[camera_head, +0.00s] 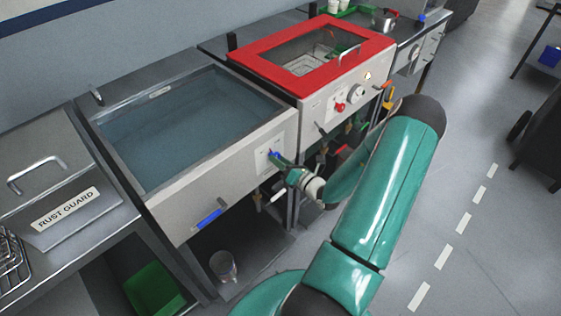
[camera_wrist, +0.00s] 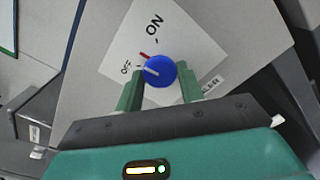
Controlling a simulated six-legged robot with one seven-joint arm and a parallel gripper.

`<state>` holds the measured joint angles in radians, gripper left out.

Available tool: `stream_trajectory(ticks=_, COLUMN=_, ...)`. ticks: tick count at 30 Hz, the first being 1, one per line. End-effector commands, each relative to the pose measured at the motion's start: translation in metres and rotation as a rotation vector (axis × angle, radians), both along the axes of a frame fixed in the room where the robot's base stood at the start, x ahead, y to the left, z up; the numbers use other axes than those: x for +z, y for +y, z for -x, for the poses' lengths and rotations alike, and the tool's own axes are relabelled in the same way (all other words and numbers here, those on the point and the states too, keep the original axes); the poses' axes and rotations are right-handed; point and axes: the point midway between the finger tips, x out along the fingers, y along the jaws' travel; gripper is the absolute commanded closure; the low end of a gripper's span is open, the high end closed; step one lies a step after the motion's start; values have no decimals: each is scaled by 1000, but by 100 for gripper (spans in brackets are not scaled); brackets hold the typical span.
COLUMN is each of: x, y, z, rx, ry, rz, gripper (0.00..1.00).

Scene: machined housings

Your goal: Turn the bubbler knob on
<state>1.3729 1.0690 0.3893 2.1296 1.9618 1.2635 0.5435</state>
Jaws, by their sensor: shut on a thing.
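The bubbler knob (camera_wrist: 160,71) is a round blue knob with a white pointer line, on a white label plate (camera_wrist: 190,38) marked ON and OFF. A red mark shows beside it. The pointer lies toward the OFF side in the wrist view. My gripper (camera_wrist: 158,85) is shut on the knob, with one green finger on each side. In the head view my gripper (camera_head: 280,164) is at the front panel of the water-filled tank (camera_head: 190,206), and the blue knob (camera_head: 273,155) shows just at the fingertips.
A blue-handled lever (camera_head: 208,218) sticks out low on the tank front. To the right stands a red-lidded machine (camera_head: 262,52) with knobs and a gauge. A RUST GUARD lid (camera_head: 68,212) is at left. A clear cup (camera_head: 223,265) stands below the tank.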

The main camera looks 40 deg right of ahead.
Motion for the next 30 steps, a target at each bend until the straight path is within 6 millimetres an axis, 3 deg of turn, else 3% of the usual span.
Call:
stream_trajectory(ticks=18, x=0, y=0, z=1, rx=-1, ry=16, rz=-578, gripper=85)
stream_trajectory(ticks=30, x=0, y=-1, z=1, rx=-2, ry=23, rz=-833, gripper=85)
